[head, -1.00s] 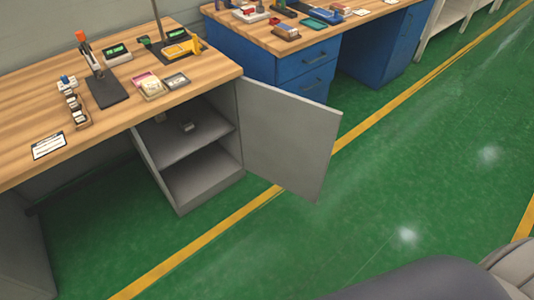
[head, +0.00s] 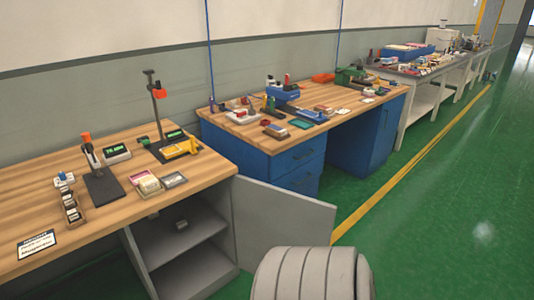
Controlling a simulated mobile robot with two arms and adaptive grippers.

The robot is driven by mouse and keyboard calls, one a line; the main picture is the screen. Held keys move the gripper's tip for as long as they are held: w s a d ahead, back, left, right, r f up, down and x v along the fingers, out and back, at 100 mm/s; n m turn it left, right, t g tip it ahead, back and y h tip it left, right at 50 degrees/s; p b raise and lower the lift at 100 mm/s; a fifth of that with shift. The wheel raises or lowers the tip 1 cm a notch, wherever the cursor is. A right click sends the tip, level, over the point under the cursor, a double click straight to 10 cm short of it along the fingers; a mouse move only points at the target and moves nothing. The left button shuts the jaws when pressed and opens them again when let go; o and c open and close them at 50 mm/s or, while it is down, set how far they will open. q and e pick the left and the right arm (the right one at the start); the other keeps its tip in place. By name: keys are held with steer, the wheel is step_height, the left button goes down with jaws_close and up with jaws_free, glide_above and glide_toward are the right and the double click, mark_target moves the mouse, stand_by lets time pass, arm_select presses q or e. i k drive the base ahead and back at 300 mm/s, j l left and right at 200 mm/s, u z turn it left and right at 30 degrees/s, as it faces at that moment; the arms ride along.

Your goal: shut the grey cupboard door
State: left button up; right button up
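The grey cupboard door (head: 280,222) stands wide open, swung out to the right of the grey cupboard (head: 170,248) under the nearest wooden workbench. A ribbed light grey part of my own arm covers the floor in front of the door and the door's lower edge. Neither of my grippers is in view.
The near wooden bench top (head: 30,195) carries several tools and small boxes. A second bench with blue drawers (head: 297,170) stands behind the door. White benches (head: 425,100) line the wall farther back. The green floor (head: 450,230) to the right is clear.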

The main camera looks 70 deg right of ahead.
mark_target(266, 217)
steer(key=k+l+u, duration=0.1)
steer(key=l, duration=0.3)
steer(key=k+l+u, duration=0.1)
steer(key=l, duration=0.25)
steer(key=k+l+u, duration=0.1)
steer(key=l, duration=0.3)
steer(key=k+l, duration=0.2)
steer(key=l, duration=0.15)
steer(key=k+l+u, duration=0.15)
steer(key=l, duration=0.2)
steer(key=k+l, duration=0.15)
steer(key=l, duration=0.2)
steer(key=k+l, duration=0.15)
steer(key=l, duration=0.25)
steer(key=k+l, duration=0.15)
steer(key=l, duration=0.2)
steer(key=k+l, duration=0.15)
steer(key=l, duration=0.25)
steer(key=k+l, duration=0.2)
steer(key=l, duration=0.15)
steer(key=k+l, duration=0.15)
steer(key=l, duration=0.25)
steer(key=k+l, duration=0.15)
steer(key=l, duration=0.2)
steer(key=k+l, duration=0.15)
steer(key=l, duration=0.25)
